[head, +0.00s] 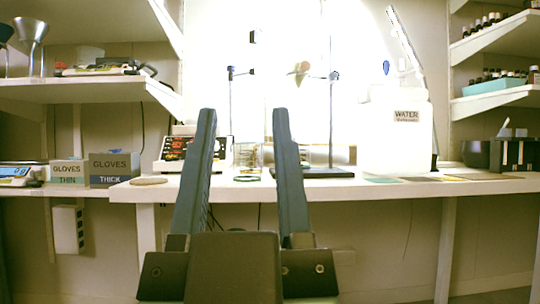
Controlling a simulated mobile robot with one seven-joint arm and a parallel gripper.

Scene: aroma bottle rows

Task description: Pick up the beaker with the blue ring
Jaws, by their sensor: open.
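A clear glass beaker (247,157) stands upright on the white bench, seen between my fingers. A thin dark green or bluish ring (247,178) shows at its base; I cannot tell its exact colour, or whether it is around the beaker or lying in front of it. My gripper (243,112) is open and empty, its two long blue-grey fingers pointing forward and up from the bottom of the view. The fingers hide parts of the bench on either side of the beaker. I cannot tell how far the beaker is from the fingertips.
A dark-based stand (318,172) with a rod is just right of the beaker. A scale with red digits (176,148) is left. A white water container (397,135) stands further right. Glove boxes (113,168) sit at far left. Flat mats lie along the right bench edge.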

